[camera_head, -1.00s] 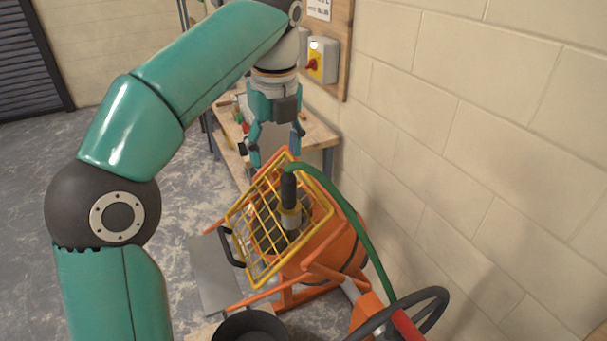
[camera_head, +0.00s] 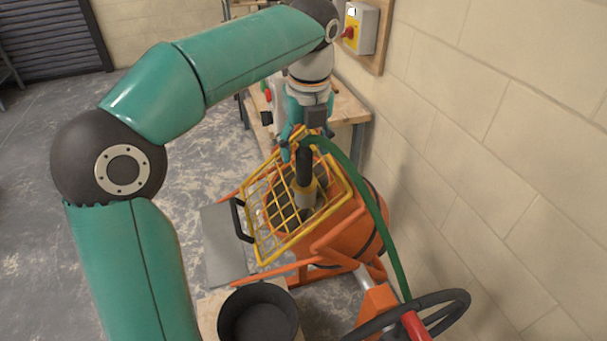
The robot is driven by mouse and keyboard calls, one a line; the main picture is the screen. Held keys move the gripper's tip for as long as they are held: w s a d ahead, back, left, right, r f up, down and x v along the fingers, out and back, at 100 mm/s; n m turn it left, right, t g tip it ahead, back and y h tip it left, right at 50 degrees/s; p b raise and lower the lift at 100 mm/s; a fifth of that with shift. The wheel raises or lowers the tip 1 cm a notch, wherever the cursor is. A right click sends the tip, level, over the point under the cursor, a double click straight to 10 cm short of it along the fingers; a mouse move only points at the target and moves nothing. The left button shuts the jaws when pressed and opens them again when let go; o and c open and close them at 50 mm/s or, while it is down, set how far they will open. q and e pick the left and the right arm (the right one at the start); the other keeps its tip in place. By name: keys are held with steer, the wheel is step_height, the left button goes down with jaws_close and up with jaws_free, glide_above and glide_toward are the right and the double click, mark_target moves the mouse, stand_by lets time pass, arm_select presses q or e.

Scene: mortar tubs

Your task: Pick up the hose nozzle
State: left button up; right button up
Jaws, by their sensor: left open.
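The hose nozzle (camera_head: 304,166) has a black grip and a brass-coloured lower part. It stands roughly upright at the yellow grid guard (camera_head: 262,222) of the orange mixer (camera_head: 345,228), pointing down into it. A green hose (camera_head: 369,190) runs from its top over to the right and down. My left gripper (camera_head: 303,147) is open and directly above the nozzle, its fingers pointing down around the level of the nozzle's top. I cannot tell whether they touch it. My right gripper is out of view.
A black bucket (camera_head: 258,312) stands in front of the mixer. A dark handwheel (camera_head: 452,312) is at the lower right. A wooden workbench (camera_head: 349,106) stands behind, and a block wall (camera_head: 500,160) closes off the right side. The floor on the left is clear.

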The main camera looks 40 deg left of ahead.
mark_target(304, 166)
arm_select(q)
steer(key=shift+w+a+f, duration=0.1)
steer(key=shift+a+f, duration=0.05)
steer(key=shift+f, duration=1.3)
steer(key=shift+a+f, duration=0.1)
steer(key=shift+f, duration=1.3)
jaws_close()
steer(key=shift+w, duration=0.1)
steer(key=shift+r, duration=0.2)
steer(key=shift+r, duration=0.6)
step_height(304, 166, up, 18)
steer(key=p, duration=0.5)
steer(key=shift+r+p, duration=0.25)
steer(key=shift+p, duration=0.05)
